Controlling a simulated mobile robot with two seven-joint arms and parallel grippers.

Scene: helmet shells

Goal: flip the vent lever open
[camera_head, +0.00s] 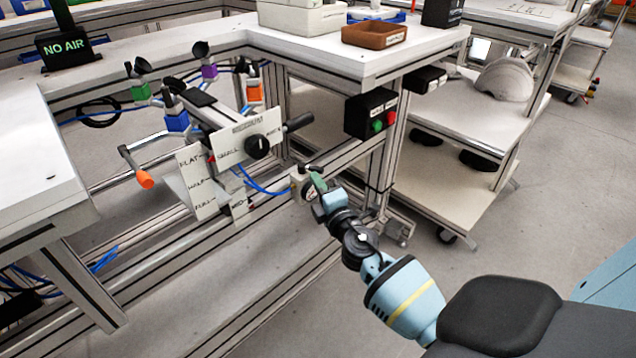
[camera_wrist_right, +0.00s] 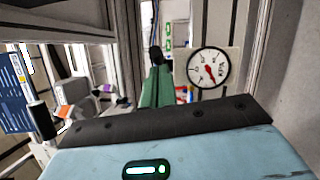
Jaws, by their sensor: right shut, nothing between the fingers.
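A pressure gauge (camera_head: 309,191) with a white dial sits on the frame rail below the bench; it shows large in the right wrist view (camera_wrist_right: 210,68) with a red needle. A small dark lever-like piece (camera_head: 314,168) sticks out just above the gauge, probably the vent lever. A black rounded tip (camera_wrist_right: 156,53) shows just beyond my fingers in the right wrist view. My right gripper (camera_head: 318,181) has green fingers, shut and empty, close beside the gauge and the dark piece. I cannot tell whether they touch. My left gripper is not in view.
A black box with green and red buttons (camera_head: 371,114) hangs on the post just above and right of my right gripper. A clamp fixture with labelled plates (camera_head: 197,183) and an orange-handled crank (camera_head: 145,179) stands left. Blue hoses (camera_head: 262,186) run near the gauge. Open floor lies right.

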